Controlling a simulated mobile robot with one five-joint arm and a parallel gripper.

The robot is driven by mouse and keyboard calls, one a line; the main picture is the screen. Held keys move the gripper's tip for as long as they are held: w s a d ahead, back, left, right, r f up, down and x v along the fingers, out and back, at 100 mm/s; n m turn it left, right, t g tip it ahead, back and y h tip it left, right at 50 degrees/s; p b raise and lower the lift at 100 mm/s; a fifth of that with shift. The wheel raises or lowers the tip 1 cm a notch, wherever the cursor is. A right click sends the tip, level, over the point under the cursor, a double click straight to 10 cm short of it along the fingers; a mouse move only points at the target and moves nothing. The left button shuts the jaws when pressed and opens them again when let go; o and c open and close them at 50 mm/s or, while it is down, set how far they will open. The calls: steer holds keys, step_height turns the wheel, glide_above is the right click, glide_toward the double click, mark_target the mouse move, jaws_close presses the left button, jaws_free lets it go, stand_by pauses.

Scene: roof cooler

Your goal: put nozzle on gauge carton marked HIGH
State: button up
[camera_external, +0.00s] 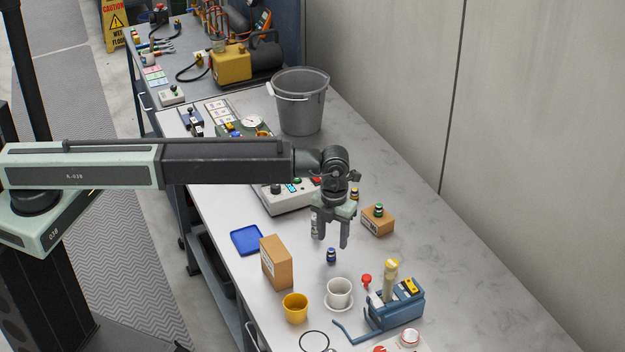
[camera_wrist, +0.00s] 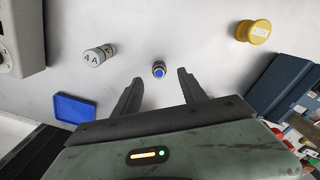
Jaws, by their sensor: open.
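A small dark piece with a blue top (camera_external: 331,256), which may be the nozzle, stands upright on the bench. It also shows in the wrist view (camera_wrist: 159,69), just beyond and between my fingertips. My gripper (camera_external: 331,240) points down above it, with its fingers apart and empty; the wrist view shows both fingers (camera_wrist: 159,79). A small brown carton (camera_external: 379,224) stands right of my gripper, with a green-topped piece (camera_external: 378,209) on it. A taller brown carton (camera_external: 274,262) stands to the left. I cannot read HIGH on either carton.
A blue tray (camera_external: 246,240), a yellow cup (camera_external: 295,308), a white cup (camera_external: 339,291) and a blue tool (camera_external: 400,310) surround the spot. A cylinder marked 4A (camera_wrist: 98,55) and a yellow CHECK cap (camera_wrist: 255,31) flank it.

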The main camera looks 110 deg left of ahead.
mark_target(331, 249)
step_height(331, 249, down, 6)
steer(key=b, duration=0.5)
steer(key=shift+s+d+r, duration=0.1)
steer(key=shift+d, duration=0.05)
steer(key=shift+r, duration=0.2)
jaws_close()
